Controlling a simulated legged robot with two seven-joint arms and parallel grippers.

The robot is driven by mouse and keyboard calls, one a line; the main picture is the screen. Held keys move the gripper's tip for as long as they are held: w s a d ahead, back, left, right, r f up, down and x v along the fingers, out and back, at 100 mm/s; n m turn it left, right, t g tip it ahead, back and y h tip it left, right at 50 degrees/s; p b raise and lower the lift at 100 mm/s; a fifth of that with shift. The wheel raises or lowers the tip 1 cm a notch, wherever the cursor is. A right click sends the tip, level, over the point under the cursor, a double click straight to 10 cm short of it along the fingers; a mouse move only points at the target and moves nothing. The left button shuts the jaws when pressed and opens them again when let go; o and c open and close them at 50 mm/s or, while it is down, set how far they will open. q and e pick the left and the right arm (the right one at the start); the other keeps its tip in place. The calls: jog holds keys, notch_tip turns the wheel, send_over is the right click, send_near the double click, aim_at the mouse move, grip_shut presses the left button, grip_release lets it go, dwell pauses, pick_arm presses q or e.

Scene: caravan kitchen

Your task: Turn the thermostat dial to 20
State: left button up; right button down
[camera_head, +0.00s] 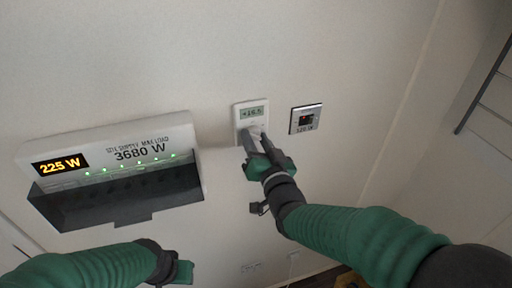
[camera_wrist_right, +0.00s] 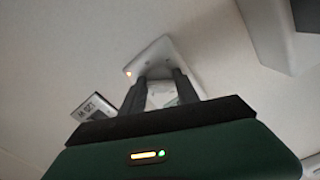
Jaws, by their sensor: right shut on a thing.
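The thermostat (camera_head: 251,110) is a small white unit on the wall, with a grey display that seems to read 16.5. Its dial (camera_head: 255,130), low on the unit, is mostly hidden by my right gripper (camera_head: 257,139), which is shut on it. In the right wrist view, the two dark fingers of the right gripper (camera_wrist_right: 161,88) reach up to the thermostat (camera_wrist_right: 150,55), and a small orange light shows at its edge. My left gripper (camera_head: 180,271) is low in the head view, away from the thermostat; its fingers are not clear.
A white power box (camera_head: 190,130) reading 225 W and 3680 W, with a dark open lower part, is left of the thermostat. A small square panel (camera_head: 306,118) marked 120 W is to its right. A dark rail (camera_head: 485,85) is at the far right.

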jog(key=shift+f+m+b, duration=0.35)
jog(key=shift+m, duration=0.05)
jog(key=c, duration=1.3)
grip_release()
jog(key=o, duration=0.4)
jog(key=shift+w+r, duration=0.1)
jog(key=shift+r, duration=0.1)
